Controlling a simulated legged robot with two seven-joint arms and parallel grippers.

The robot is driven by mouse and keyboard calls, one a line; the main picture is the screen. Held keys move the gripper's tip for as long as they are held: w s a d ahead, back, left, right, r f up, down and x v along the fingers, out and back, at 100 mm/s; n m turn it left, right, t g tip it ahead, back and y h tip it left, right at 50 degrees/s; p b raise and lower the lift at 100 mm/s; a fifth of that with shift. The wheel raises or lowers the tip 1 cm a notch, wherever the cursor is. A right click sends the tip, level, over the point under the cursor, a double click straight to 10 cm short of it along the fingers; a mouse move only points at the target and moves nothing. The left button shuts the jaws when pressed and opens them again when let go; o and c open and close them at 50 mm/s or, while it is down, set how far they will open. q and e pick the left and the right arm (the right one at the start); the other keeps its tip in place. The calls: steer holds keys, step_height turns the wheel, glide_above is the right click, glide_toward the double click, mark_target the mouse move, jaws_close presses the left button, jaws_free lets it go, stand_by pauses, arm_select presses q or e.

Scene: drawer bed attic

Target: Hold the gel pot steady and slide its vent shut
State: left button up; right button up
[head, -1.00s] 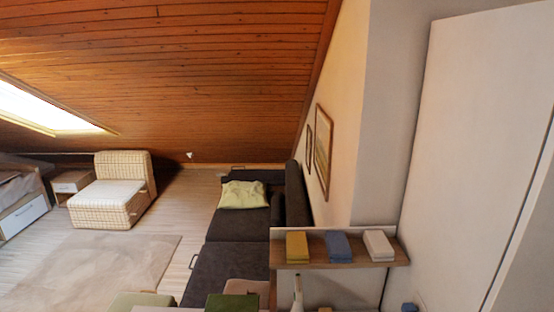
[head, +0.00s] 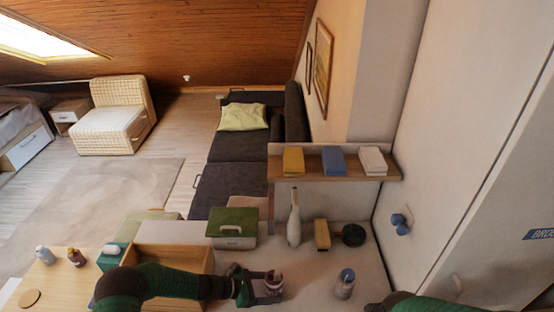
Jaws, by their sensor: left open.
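A small dark reddish pot with a pale top (head: 274,281), likely the gel pot, stands on the pale worktop at the bottom middle of the head view. My left gripper (head: 267,287) is open, with its fingers beside or around the pot; whether they touch it I cannot tell. The pot's vent is too small to make out. Part of my right arm shows at the bottom right edge, but its gripper is out of view.
A clear bottle with a blue cap (head: 345,283) stands right of the pot. Behind are a green-lidded box (head: 232,225), a white bottle (head: 294,222) and a yellow block (head: 321,235). A shelf (head: 300,166) overhangs the back; a wooden box (head: 185,258) sits left.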

arm_select(q)
steer(key=shift+w+d+f, duration=0.15)
steer(key=shift+d+f, duration=0.05)
steer(key=shift+f, duration=0.15)
steer(key=shift+a, duration=0.4)
steer(key=shift+d, duration=0.4)
steer(key=c, duration=0.7)
steer(key=shift+o, duration=1.4)
steer(key=shift+d, duration=0.1)
steer(key=c, duration=0.5)
steer(key=shift+a, duration=0.2)
steer(key=c, duration=0.4)
steer(key=shift+a, duration=0.15)
steer(key=shift+c, duration=0.8)
arm_select(e)
steer(key=shift+a+r, duration=0.1)
steer(key=shift+a, duration=0.65)
